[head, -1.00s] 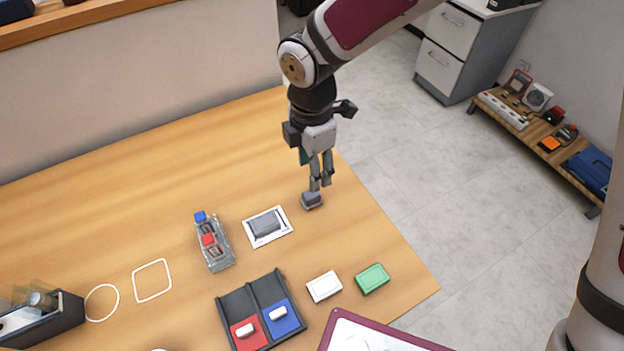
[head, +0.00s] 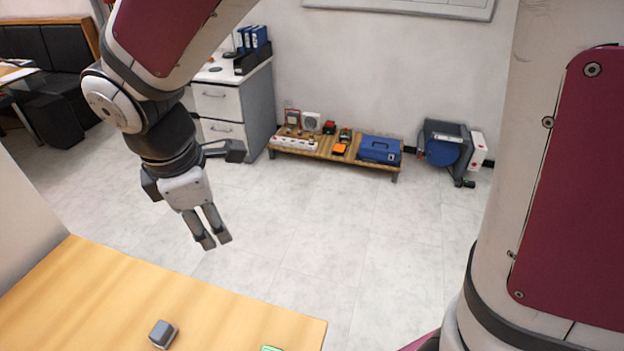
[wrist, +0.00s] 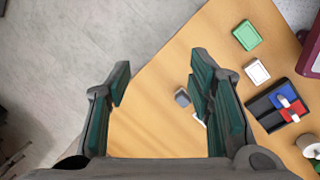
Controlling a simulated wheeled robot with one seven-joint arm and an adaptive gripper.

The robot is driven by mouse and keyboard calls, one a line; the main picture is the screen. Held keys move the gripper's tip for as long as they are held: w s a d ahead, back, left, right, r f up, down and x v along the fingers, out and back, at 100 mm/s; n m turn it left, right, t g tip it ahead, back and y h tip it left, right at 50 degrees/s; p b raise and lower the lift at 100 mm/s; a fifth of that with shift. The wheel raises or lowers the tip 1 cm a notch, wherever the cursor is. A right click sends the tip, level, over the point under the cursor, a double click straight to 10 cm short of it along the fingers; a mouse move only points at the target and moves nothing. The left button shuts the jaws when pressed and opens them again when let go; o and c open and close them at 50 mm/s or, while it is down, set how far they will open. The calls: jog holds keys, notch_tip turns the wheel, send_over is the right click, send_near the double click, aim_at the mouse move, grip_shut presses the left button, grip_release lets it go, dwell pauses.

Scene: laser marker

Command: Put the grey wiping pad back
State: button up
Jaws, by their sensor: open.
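A small dark grey block (head: 163,334), which looks like the grey wiping pad, sits on the wooden table (head: 90,300) near the bottom of the head view. It also shows in the wrist view (wrist: 182,97), just left of the right finger. My gripper (head: 213,243) is above and beyond the table edge in the head view, with nothing held. In the wrist view my gripper (wrist: 160,75) has its green-faced fingers wide apart and empty. A bit of a white frame (wrist: 200,121) shows beside the right finger, which hides most of it.
In the wrist view a green block (wrist: 247,36), a white block (wrist: 256,71) and a black tray (wrist: 261,108) with red and blue compartments lie to the right. A low wooden shelf (head: 330,150) with tools and a drawer cabinet (head: 228,108) stand beyond open floor.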

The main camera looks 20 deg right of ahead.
jog(key=s+d+r+m+t, duration=0.1)
jog(key=s+d+r+m, duration=0.2)
jog(key=d+m, duration=0.3)
jog(key=s+d+r+m+t, duration=0.1)
jog(key=s+d+r+m, duration=0.2)
jog(key=s+d+m, duration=0.3)
jog(key=s+d+r+m+t+y, duration=0.1)
jog(key=s+d+r+m, duration=0.2)
jog(key=d+m, duration=0.3)
jog(key=shift+s+d+r, duration=0.35)
jog(key=shift+s+d, duration=0.05)
jog(key=shift+s, duration=0.25)
